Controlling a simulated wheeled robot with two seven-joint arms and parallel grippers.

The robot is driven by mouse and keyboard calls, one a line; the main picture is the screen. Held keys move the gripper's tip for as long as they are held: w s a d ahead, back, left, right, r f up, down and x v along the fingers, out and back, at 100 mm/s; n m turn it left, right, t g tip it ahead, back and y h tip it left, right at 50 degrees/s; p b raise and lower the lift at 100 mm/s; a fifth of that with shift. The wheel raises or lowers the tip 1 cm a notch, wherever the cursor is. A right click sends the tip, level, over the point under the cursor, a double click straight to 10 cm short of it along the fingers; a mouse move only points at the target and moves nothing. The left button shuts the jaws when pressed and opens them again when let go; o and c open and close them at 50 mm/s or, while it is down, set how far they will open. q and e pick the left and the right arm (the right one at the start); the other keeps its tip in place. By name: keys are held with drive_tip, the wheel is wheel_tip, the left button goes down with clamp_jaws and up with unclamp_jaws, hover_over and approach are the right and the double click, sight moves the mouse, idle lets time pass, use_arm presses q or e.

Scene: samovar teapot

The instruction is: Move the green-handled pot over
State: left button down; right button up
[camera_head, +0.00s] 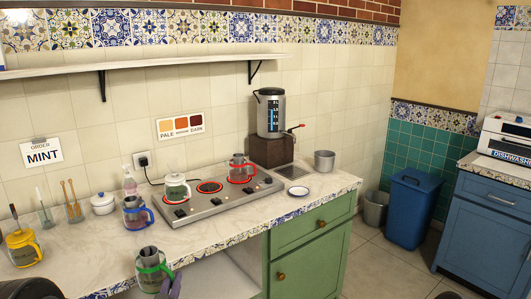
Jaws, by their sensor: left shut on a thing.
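The green-handled pot (149,279) is a clear jug with a bright green band and handle and a grey top. It shows at the bottom, in front of the counter's front edge, and looks roughly upright. My left gripper (170,284) is at its right side, shut on it at the handle; the fingers are partly cut off and small. My right gripper is not in view.
The counter (100,250) holds a yellow-handled pot (23,253) and a blue-handled pot (136,219). The hob (215,203) carries a white-filled pot (175,189) and a red-handled pot (238,169); its middle burner (209,187) is bare. A samovar (270,112) stands behind.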

sight(153, 278)
use_arm(q)
drive_tip(key=shift+m+h, duration=0.4)
drive_tip(key=shift+h, duration=0.2)
drive_tip(key=d, duration=0.1)
drive_tip(key=d+f, duration=0.1)
drive_tip(key=s+d+f+p, duration=0.1)
drive_tip(key=shift+d+f, duration=0.1)
drive_tip(key=shift+d, duration=0.3)
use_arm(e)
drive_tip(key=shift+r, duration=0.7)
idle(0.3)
